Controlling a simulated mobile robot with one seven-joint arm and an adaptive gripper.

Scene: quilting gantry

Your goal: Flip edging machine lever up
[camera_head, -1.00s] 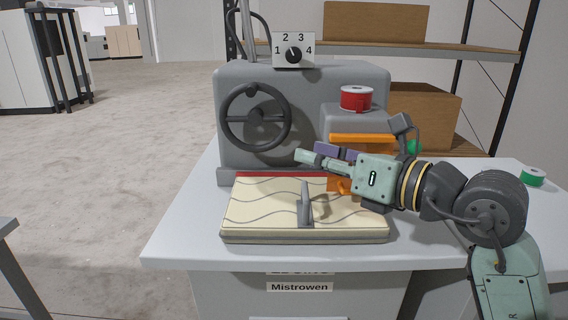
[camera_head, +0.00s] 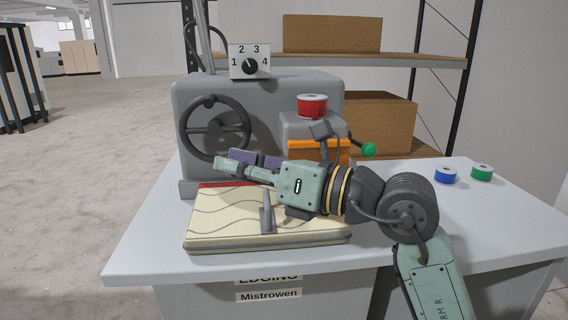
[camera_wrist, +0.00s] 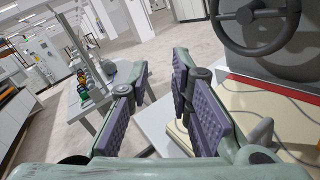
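The grey edging machine (camera_head: 260,92) stands on a pale table, with a dark handwheel (camera_head: 215,128) on its front. My gripper (camera_head: 232,161) is in front of the machine below the handwheel, pointing left, well left of the green knob. In the wrist view my gripper (camera_wrist: 162,80) has its two purple-padded fingers apart with nothing between them. The lever does not show in the wrist view.
A cream quilted pad (camera_head: 225,222) with a grey upright bracket (camera_head: 267,215) lies below my gripper. A red spool (camera_head: 312,105) sits on the machine.

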